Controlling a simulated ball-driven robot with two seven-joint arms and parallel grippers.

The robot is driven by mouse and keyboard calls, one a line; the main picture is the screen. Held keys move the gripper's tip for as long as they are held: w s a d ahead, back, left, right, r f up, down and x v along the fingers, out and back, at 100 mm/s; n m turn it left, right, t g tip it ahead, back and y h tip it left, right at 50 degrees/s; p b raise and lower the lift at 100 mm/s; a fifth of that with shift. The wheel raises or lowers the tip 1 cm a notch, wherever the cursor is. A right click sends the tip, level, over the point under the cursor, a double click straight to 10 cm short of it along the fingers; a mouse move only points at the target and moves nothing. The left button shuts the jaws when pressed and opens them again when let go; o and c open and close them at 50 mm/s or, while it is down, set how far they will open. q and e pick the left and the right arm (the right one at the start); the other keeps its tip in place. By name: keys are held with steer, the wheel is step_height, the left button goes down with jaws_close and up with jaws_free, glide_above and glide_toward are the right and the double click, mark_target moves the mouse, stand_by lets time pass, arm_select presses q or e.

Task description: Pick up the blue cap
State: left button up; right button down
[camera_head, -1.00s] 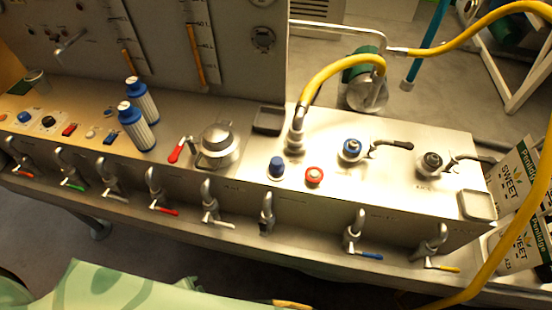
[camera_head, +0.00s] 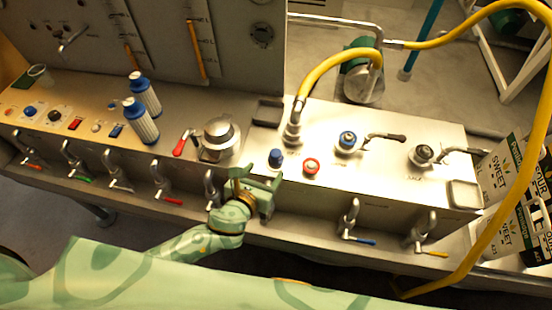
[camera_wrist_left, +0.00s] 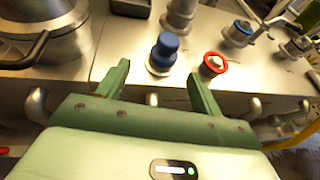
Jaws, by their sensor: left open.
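The blue cap (camera_head: 276,156) is a small dark blue knob-shaped piece standing on the steel counter (camera_head: 325,190), left of a red ring-shaped piece (camera_head: 311,166). In the left wrist view the blue cap (camera_wrist_left: 165,47) sits on a pale round base, ahead of and between the fingers. My left gripper (camera_head: 260,176) is open and empty at the counter's front edge, just short of the cap and apart from it. Its two green fingers also show in the left wrist view (camera_wrist_left: 158,80). My right gripper is not in view.
A hose fitting (camera_head: 294,130) with a yellow hose stands behind the cap. A steel lidded pot (camera_head: 219,138) with a red-handled valve is to the left. Blue and black valves (camera_head: 347,141) are to the right. Several taps line the counter's front.

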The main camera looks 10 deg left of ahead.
mark_target(273, 162)
arm_select(q)
steer(key=x, duration=0.2)
steer(key=shift+w+f, duration=0.2)
steer(key=shift+w, duration=0.1)
steer(key=x, duration=0.2)
steer(key=b+x, duration=0.1)
steer(key=x, duration=0.2)
steer(key=shift+w+d, duration=0.25)
steer(key=shift+d, duration=0.2)
steer(key=shift+r, duration=0.1)
steer(key=shift+s, duration=0.1)
steer(key=c, duration=1.1)
